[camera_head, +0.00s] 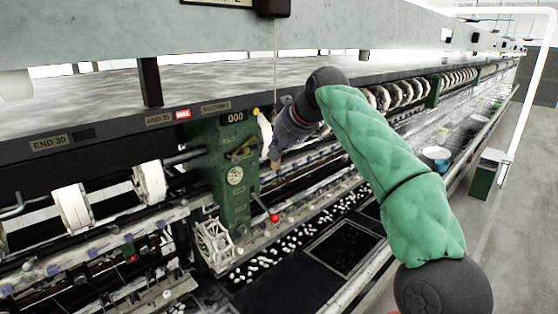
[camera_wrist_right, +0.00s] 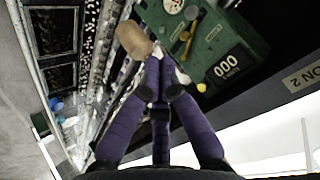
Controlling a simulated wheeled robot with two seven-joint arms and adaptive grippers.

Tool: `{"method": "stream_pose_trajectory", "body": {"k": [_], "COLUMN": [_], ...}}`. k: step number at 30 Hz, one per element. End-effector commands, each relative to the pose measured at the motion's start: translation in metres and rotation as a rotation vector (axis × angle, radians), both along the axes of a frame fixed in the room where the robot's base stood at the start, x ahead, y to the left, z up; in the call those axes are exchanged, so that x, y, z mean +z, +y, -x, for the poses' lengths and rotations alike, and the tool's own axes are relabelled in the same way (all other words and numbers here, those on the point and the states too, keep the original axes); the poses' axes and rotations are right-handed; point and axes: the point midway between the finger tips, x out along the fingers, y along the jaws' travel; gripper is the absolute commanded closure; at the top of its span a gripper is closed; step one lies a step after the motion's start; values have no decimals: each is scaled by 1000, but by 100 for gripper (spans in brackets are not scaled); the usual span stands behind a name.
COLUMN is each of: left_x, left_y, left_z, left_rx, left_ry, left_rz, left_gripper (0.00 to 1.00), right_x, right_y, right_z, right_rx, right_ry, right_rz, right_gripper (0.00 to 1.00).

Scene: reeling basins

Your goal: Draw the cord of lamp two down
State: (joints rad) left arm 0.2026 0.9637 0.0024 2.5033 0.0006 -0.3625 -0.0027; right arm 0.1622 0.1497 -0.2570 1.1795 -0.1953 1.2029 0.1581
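A thin pale cord (camera_head: 275,62) hangs from a dark box (camera_head: 273,7) at the top of the head view, down towards my right gripper (camera_head: 280,143). The join of cord and pull is hidden by the gripper. My left gripper is not in view.
The green post (camera_head: 232,175) with a 000 counter and a red-knobbed lever (camera_head: 274,217) stands close behind the gripper. White reels (camera_head: 150,181) line the machine. A long grey beam (camera_head: 90,90) runs above.

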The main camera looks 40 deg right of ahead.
Motion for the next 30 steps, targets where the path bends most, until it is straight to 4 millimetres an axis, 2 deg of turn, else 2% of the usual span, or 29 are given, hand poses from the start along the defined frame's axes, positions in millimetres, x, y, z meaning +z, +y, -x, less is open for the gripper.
{"method": "stream_pose_trajectory", "body": {"k": [30], "left_x": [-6], "left_y": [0], "left_z": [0], "left_rx": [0], "left_ry": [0], "left_rz": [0], "left_gripper": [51], "right_x": [-9], "right_y": [0], "right_z": [0], "right_rx": [1], "right_ry": [2], "right_rz": [-1], "right_gripper": [100]}}
